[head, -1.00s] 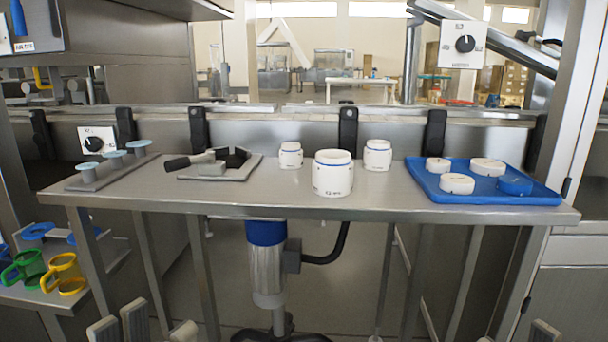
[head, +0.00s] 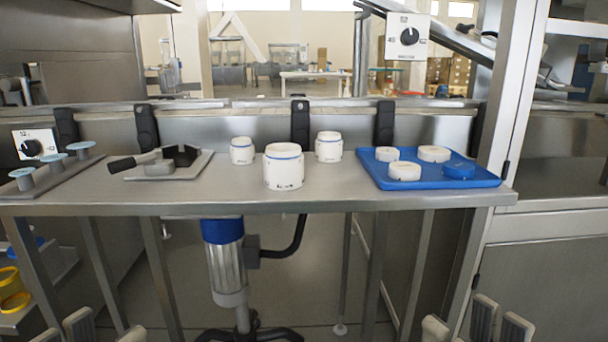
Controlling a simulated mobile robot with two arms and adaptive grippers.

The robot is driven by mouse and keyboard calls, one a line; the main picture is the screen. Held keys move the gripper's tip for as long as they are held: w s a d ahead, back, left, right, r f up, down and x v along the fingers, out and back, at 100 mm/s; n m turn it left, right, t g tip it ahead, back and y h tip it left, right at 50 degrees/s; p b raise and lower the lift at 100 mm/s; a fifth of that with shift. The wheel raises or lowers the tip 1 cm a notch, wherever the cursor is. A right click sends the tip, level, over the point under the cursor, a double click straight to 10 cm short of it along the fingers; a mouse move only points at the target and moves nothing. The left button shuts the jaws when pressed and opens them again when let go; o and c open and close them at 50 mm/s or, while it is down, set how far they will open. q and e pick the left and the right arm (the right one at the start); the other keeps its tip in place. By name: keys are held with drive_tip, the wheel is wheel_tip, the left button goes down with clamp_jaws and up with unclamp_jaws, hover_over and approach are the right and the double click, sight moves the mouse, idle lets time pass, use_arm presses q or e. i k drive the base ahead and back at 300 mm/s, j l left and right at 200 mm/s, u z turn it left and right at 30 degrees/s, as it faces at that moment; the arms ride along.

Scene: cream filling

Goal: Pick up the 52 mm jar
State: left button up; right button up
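Three white jars with blue lines near the rim stand upright on the steel table. The largest jar (head: 283,168) is at the front middle. A small jar (head: 242,151) stands behind it to the left, and a middle-sized jar (head: 329,147) behind it to the right. The printed labels are too small to read, so I cannot tell which is the 52 mm jar. My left gripper (head: 107,333) and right gripper (head: 459,329) show only their tips at the bottom edge. Both look open, with a gap between the fingers, empty, below and in front of the table, far from the jars.
A blue tray (head: 377,178) with several lids is on the right. A grey plate (head: 135,176) with a black-handled tool lies left of the jars. A stand with blue discs (head: 52,159) is at the far left. The table's front edge (head: 330,199) lies between my grippers and the jars.

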sight(329, 144)
drive_tip(key=i+j+z, duration=0.1)
drive_tip(key=j+z, duration=0.25)
drive_tip(key=j, duration=0.25)
drive_tip(key=j+z, duration=0.3)
drive_tip(key=j, duration=0.35)
drive_tip(key=i, duration=0.05)
